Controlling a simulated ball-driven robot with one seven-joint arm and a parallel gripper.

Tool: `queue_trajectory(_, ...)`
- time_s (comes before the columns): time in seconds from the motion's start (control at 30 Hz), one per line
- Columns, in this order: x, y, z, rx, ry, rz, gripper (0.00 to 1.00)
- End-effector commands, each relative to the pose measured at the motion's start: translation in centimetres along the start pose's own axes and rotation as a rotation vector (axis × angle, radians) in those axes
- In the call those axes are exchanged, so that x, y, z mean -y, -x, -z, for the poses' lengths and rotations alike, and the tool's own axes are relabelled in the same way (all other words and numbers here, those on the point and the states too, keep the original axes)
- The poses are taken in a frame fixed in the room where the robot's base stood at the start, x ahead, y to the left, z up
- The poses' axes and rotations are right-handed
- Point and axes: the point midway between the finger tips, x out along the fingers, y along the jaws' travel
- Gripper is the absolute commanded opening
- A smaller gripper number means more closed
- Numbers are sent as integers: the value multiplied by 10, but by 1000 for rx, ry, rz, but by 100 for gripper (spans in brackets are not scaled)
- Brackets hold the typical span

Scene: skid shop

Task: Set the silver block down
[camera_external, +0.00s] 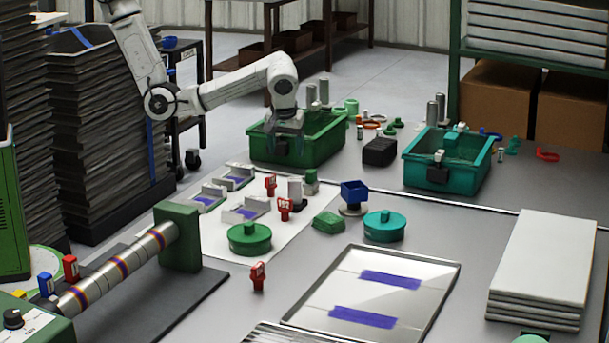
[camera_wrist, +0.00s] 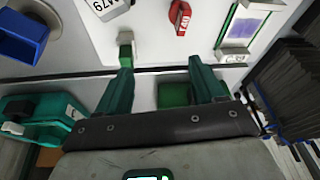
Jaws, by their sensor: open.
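My gripper (camera_external: 285,130) hangs over the green bin (camera_external: 325,146), with its fingers hard to make out there. In the wrist view my gripper (camera_wrist: 161,75) has its two teal fingers wide apart, and no block shows between them. A small silver-grey block (camera_external: 295,190) stands upright on the white sheet in front of the bin, beside a green-topped block (camera_external: 311,180). In the wrist view a pale block marked M79 (camera_wrist: 106,8) appears to be this one, at the top edge and clear of the fingers. The bin's inside is largely hidden.
A teal bin (camera_external: 447,172) and a black box (camera_external: 380,151) stand right of the green bin. A blue cup (camera_external: 354,192), red tags (camera_external: 285,207) and round green lidded pots (camera_external: 249,239) stand nearby. A metal tray (camera_external: 345,291) lies in front. Stacked dark trays (camera_external: 95,130) rise at left.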

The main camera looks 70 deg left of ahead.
Motion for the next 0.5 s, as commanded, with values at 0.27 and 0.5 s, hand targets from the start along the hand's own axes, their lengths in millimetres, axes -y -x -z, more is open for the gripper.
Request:
queue_trajectory(0.27,136,-75,60,43,-450,-25,68)
queue_trajectory(0.5,234,-71,30,144,-818,-142,68)
